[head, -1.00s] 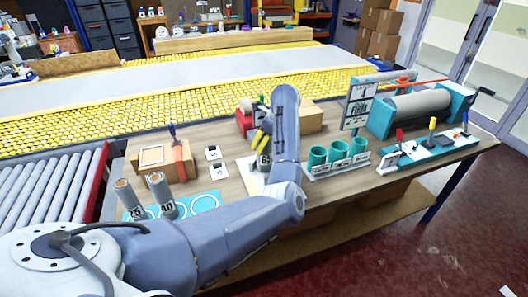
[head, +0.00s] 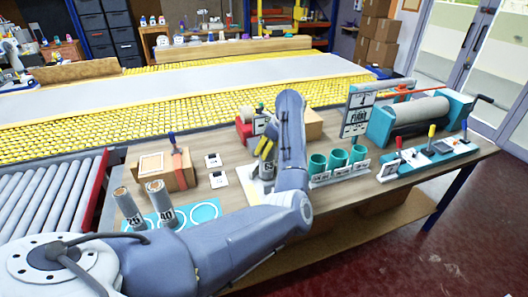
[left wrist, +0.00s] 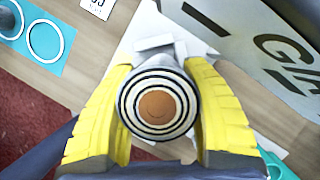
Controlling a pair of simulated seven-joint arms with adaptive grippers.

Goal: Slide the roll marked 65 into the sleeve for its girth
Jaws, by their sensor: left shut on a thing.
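My left gripper (head: 265,150) is shut on a grey roll (head: 269,167), whose marking is partly hidden by the fingers and arm. In the left wrist view, the yellow fingers of my left gripper (left wrist: 158,118) flank the roll's ringed end (left wrist: 158,104) with its brown core. The roll looks upright over a white board (left wrist: 140,45); whether it touches the board I cannot tell. Three teal sleeves, left (head: 317,164), middle (head: 337,159) and right (head: 357,154), stand in a labelled rack to the right of the gripper. My right gripper is not in view.
Rolls marked 25 (head: 128,207) and 40 (head: 160,203) stand at a blue ringed mat (head: 206,212) on the left. A cardboard box (head: 166,170) and small cards (head: 219,180) lie behind. A teal roller machine (head: 410,120) and tool rack (head: 430,152) occupy the right.

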